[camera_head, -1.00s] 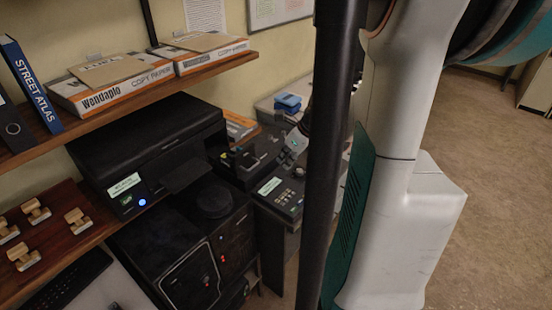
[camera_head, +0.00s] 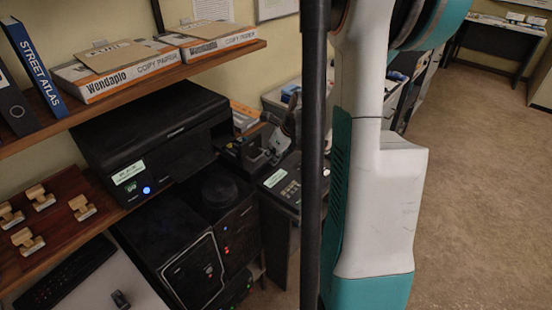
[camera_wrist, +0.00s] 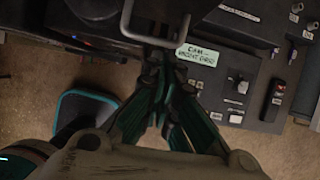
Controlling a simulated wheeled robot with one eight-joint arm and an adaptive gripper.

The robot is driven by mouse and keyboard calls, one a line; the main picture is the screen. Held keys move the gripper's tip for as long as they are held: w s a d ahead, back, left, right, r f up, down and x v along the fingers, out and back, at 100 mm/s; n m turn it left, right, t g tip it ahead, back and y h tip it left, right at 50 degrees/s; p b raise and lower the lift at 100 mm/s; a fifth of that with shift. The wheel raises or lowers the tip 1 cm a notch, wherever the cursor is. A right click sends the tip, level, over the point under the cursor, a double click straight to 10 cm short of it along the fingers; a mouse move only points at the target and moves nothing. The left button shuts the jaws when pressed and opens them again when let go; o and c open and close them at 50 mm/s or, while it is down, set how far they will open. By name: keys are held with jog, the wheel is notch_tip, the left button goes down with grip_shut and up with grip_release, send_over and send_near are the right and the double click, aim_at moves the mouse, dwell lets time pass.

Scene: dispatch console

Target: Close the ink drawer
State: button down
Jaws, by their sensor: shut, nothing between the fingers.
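My gripper (camera_wrist: 158,72) has its dark, teal-sided fingers together and empty in the wrist view. Their tips are close to a grey U-shaped handle (camera_wrist: 128,22) at the top; I cannot tell whether they touch it. A dark machine (camera_wrist: 225,55) with a pale green label (camera_wrist: 197,56) lies just right of the fingertips. In the head view a dark machine (camera_head: 286,190) with a pale label stands right of the printer, partly hidden by my arm. I cannot clearly make out the ink drawer or how far open it is.
A black printer (camera_head: 165,140) stands over a dark cabinet (camera_head: 205,225) with a round knob. A wooden shelf (camera_head: 200,70) with copy paper boxes hangs above. Wooden stamps (camera_head: 40,197) lie on a board at left. The floor (camera_head: 470,170) at right is clear.

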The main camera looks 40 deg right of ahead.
aim_at(239, 140)
jog(key=w, duration=0.5)
jog(key=w+b, duration=0.1)
jog(key=w, duration=0.3)
jog(key=w+a, duration=0.1)
jog(key=w, duration=0.4)
jog(key=shift+w+a+b, duration=0.1)
jog(key=shift+w+b, duration=0.2)
jog(key=shift+b, duration=0.05)
jog(key=shift+w, duration=0.55)
jog(key=shift+r, duration=0.1)
jog(key=shift+s, duration=0.15)
jog(key=s, duration=0.2)
jog(key=s+b, duration=0.1)
jog(key=s, duration=0.1)
jog(key=shift+s+d+f, duration=0.1)
jog(key=shift+d+f, duration=0.1)
jog(key=shift+d, duration=0.05)
jog(key=p+v, duration=0.2)
jog(key=v, duration=0.7)
jog(key=shift+r, duration=0.2)
